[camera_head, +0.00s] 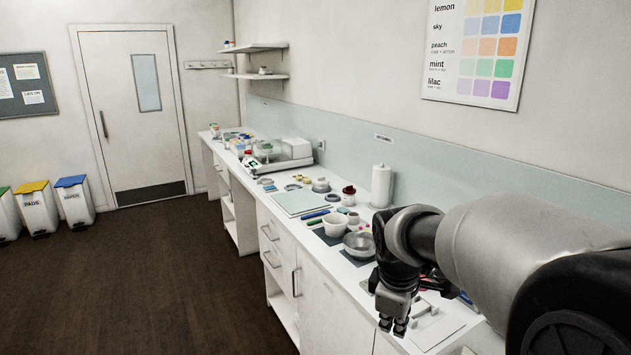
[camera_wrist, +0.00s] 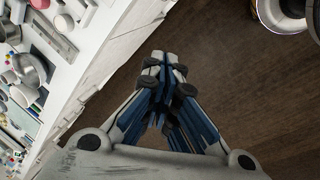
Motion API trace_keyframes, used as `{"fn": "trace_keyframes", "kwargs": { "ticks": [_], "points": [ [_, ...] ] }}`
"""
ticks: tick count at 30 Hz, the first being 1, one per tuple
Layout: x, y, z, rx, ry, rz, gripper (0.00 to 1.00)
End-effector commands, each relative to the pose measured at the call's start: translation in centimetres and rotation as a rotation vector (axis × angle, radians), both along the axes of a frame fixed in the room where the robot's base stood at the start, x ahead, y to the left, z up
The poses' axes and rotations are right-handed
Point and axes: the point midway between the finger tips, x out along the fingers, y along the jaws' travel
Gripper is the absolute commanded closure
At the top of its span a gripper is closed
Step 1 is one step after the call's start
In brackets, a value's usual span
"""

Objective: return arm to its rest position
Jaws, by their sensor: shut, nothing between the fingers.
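My gripper (camera_head: 393,326) hangs at the end of my arm in the head view, pointing down at the front edge of the white counter (camera_head: 440,333). In the wrist view my gripper (camera_wrist: 164,65) is shut and empty, with its fingertips together. Brown floor (camera_wrist: 225,75) lies below and beyond the fingers there. The fingers touch nothing that I can see. My arm comes in from the right of the head view and covers part of the counter's near end.
On the counter stand a metal bowl (camera_head: 359,245), a white bowl (camera_head: 335,224), a paper roll (camera_head: 381,186), a pale green board (camera_head: 301,202) and several small items. Lidded bins (camera_head: 37,208) stand by the door (camera_head: 133,115). The floor (camera_head: 140,285) left of the counter is clear.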

Motion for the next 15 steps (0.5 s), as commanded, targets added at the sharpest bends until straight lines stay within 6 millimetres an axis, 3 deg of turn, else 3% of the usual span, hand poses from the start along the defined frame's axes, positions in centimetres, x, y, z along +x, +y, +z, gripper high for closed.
{"fn": "trace_keyframes", "kwargs": {
  "ticks": [1,6,10,15],
  "points": [
    [-2.2,-0.1,1.6,0.028,-0.027,-0.075,1.00],
    [-9.6,0.0,4.6,0.140,-0.094,-0.350,1.00],
    [-15.2,0.2,5.5,0.233,-0.141,-0.555,1.00],
    [-21.3,0.5,4.9,0.344,-0.182,-0.789,1.00]
  ]
}}
